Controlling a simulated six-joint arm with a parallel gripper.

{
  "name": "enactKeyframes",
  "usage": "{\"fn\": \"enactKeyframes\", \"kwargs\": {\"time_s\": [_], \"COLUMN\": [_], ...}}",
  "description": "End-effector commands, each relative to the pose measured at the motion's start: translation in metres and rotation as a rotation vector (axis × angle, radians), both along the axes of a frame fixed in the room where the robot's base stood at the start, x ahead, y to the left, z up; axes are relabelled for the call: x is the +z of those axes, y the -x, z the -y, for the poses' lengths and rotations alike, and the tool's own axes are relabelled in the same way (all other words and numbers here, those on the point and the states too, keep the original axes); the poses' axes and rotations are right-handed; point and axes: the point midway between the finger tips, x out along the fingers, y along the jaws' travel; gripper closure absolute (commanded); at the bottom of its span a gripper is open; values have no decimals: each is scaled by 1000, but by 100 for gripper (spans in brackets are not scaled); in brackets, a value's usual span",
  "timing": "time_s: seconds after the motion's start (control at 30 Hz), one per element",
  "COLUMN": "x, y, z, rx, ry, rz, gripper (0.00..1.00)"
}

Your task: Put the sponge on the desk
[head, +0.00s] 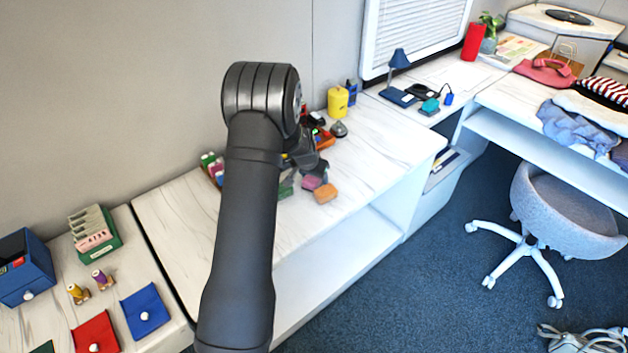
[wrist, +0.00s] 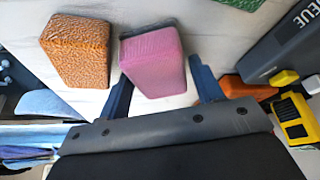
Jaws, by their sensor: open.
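An orange, rough-textured block (head: 326,193) and a smoother pink block (head: 312,182) lie side by side on the white counter (head: 375,150). Both look like sponges. In the wrist view, the pink block (wrist: 153,62) sits between the fingers of my gripper (wrist: 162,88), with a gap at the right finger. The orange block (wrist: 76,50) lies just left of the left finger. My gripper (head: 308,168) is open, low over the counter and partly hidden by my arm in the head view. The desk (head: 497,97) stands at the right, with folded clothes on it.
A green item (head: 286,188) lies left of the blocks. Tools, including a yellow-and-black one (wrist: 296,116), crowd the gripper's right side in the wrist view. A yellow canister (head: 338,102) stands behind. A blue lamp (head: 397,62) and a chair (head: 565,205) are farther right.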

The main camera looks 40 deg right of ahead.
Motion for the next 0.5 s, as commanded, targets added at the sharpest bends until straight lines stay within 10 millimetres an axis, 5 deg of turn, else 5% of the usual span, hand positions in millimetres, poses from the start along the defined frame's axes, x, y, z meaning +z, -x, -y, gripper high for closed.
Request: {"fn": "enactKeyframes", "kwargs": {"time_s": [0.03,0.2,0.5], "x": [0,0,2], "y": [0,0,0], "z": [0,0,0], "rx": [0,0,0], "ry": [0,0,0], "rz": [0,0,0], "gripper": [40,73,77]}}
